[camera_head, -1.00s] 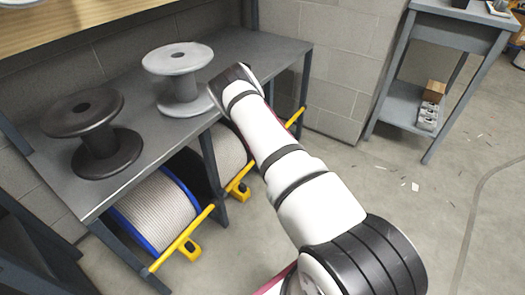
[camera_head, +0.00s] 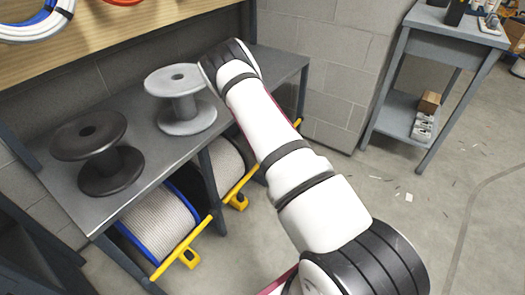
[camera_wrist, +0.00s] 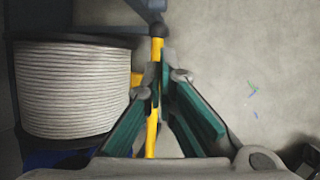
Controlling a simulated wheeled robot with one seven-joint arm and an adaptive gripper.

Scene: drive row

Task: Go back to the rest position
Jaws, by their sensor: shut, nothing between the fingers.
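My gripper (camera_wrist: 162,92) shows in the wrist view with its green-padded fingers together at the tips and nothing held. It points down past a yellow bar (camera_wrist: 151,135), which passes behind the fingers. A large reel of pale cable (camera_wrist: 75,90) is to its left, apart from the fingers. In the head view my white arm reaches up to the shelf unit's right part, and the gripper itself is hidden behind the arm.
A grey shelf (camera_head: 150,125) holds a black spool (camera_head: 108,170) and a light grey spool (camera_head: 186,115). Below are cable reels (camera_head: 160,222) with yellow bars (camera_head: 180,248). A grey workbench (camera_head: 455,32) stands at the right. The floor between is mostly clear, with small scraps.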

